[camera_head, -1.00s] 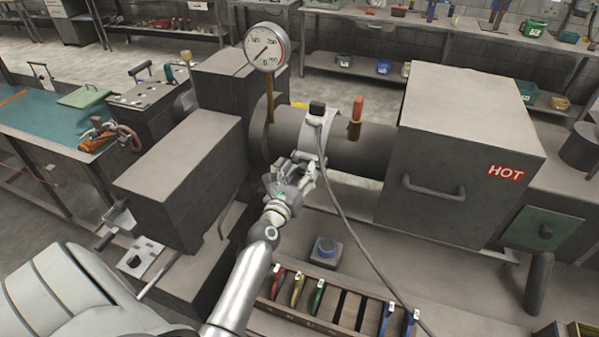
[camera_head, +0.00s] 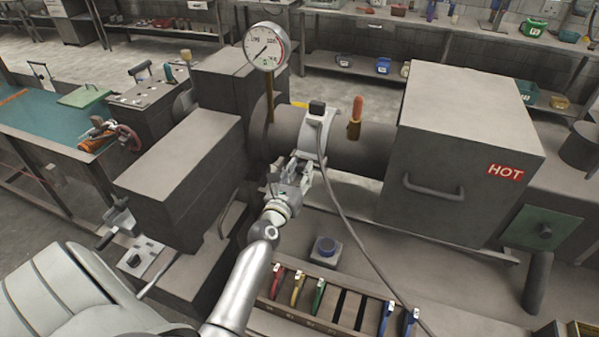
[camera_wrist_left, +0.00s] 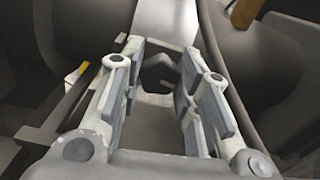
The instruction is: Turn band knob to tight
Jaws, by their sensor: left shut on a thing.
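The light grey band (camera_head: 311,137) wraps the dark horizontal tube (camera_head: 353,155), with a black block (camera_head: 317,108) and a cable on top. In the left wrist view, the band (camera_wrist_left: 165,20) runs up from behind a dark knob (camera_wrist_left: 160,77). My left gripper (camera_head: 303,164) is at the lower front of the band. Its fingers (camera_wrist_left: 160,85) stand on both sides of the knob and are shut on it. The fingers hide the knob in the head view, and no tight marking is readable. My right gripper is not in view.
A round dial gauge (camera_head: 266,47) and an orange-handled tool (camera_head: 356,112) stand above the tube. A large box (camera_head: 465,150) marked HOT is at right. The grey cable (camera_head: 355,235) hangs to the right of my arm.

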